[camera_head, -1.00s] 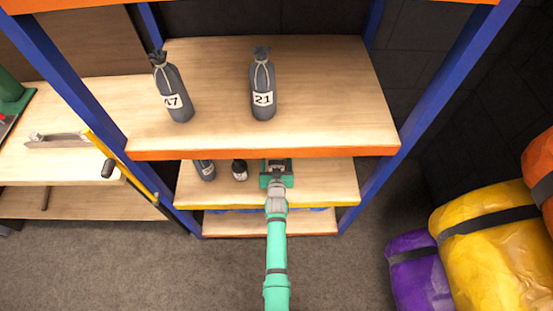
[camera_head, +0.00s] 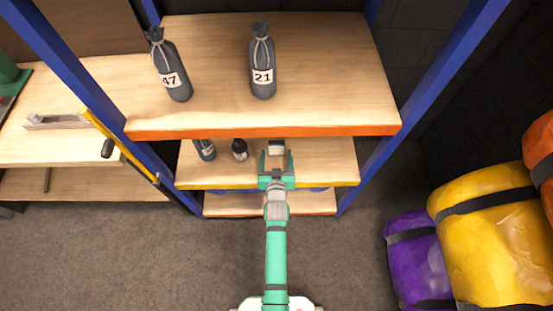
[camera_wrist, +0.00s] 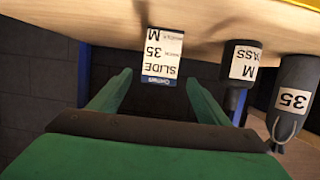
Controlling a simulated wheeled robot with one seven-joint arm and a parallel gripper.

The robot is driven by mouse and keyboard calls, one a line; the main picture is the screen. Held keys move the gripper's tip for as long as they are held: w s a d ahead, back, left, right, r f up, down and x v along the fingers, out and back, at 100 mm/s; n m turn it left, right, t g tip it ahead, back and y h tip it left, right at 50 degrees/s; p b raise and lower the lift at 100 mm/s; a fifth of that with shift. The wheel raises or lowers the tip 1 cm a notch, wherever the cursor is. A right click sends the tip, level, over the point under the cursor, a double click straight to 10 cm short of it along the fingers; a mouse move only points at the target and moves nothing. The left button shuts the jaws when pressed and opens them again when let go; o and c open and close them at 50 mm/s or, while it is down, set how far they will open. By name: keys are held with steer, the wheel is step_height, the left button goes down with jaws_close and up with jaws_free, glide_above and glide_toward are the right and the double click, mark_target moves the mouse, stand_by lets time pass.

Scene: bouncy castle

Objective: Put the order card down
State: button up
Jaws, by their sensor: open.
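The order card (camera_wrist: 162,57) is white with a blue strip and reads "SLIDE 35 M"; it appears upside down in the wrist view. In the wrist view my gripper's fingers (camera_wrist: 155,95) are spread to either side below the card. I see a gap between the fingers and the card.
Bags 47 (camera_head: 173,72) and 21 (camera_head: 262,68) stand on the upper shelf (camera_head: 330,90), whose orange edge overhangs. Yellow (camera_head: 490,235) and purple rolls lie at right.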

steer(key=s+a+f+v, duration=0.1)
steer(key=f+v, duration=0.2)
steer(key=v, duration=2.1)
steer(key=s+r, duration=1.5)
steer(key=shift+s+t, duration=0.4)
steer(key=shift+w+a+r, duration=0.1)
steer(key=shift+a+r, duration=0.05)
